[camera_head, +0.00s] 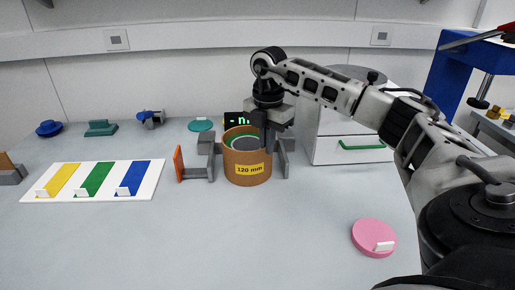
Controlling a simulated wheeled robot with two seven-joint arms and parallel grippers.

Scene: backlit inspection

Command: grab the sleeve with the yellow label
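The sleeve (247,170) is a brown cylinder with a yellow label reading "120 mm". It stands upright on the table, with a green ring and a dark grey round surface showing inside its top. My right gripper (271,138) points down over the sleeve's right rim, close to it. Its fingers overlap the sleeve's edge and grey parts nearby, so I cannot tell whether it is open or shut, or touching the sleeve. My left gripper is not in view.
Grey brackets, one with an orange plate (179,163), flank the sleeve. A white board (148,185) with yellow, green and blue strips lies left. A pink disc (373,238) lies front right. A white drawer unit (322,151) stands behind. The front middle table is clear.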

